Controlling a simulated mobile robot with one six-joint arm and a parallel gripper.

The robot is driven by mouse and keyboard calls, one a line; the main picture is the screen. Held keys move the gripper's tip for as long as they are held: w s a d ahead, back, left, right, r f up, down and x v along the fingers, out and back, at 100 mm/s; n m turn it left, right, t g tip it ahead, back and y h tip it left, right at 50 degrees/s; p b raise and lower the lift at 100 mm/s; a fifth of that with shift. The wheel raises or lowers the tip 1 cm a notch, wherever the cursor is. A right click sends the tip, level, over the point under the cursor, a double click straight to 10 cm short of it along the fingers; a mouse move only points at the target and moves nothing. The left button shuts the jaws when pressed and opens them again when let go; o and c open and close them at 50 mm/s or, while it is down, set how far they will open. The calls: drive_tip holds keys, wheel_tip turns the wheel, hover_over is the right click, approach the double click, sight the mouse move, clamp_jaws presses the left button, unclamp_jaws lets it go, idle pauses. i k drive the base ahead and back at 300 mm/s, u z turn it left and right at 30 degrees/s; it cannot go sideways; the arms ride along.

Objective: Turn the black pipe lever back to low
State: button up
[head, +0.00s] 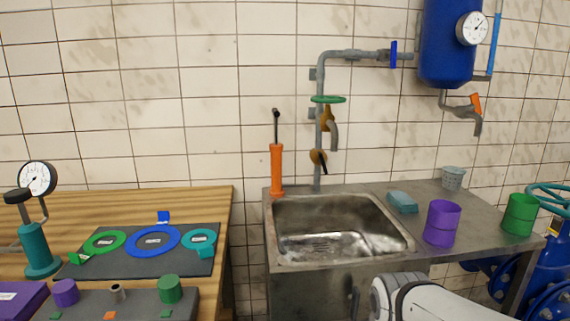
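The black pipe lever (323,164) sits on a small brass valve (316,156) low on the grey wall pipe (319,130), just above the back of the sink. The lever is small in the head view and appears to slant down to the right; its exact setting cannot be read and no low mark can be made out. A white part of my arm shows at the bottom right, in front of the sink counter. My gripper is not in view, and nothing of mine is seen touching the lever.
Above the lever are a brass tap (328,122) and a green handwheel (328,99). An orange hand pump (277,168) stands left of the sink (340,228). A purple cup (442,223), green cup (519,214) and teal sponge (402,202) stand to the right.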

sight(322, 160)
drive_tip(key=u, duration=1.55)
drive_tip(key=k, duration=1.25)
drive_tip(key=z, duration=1.75)
drive_tip(key=i, duration=1.05)
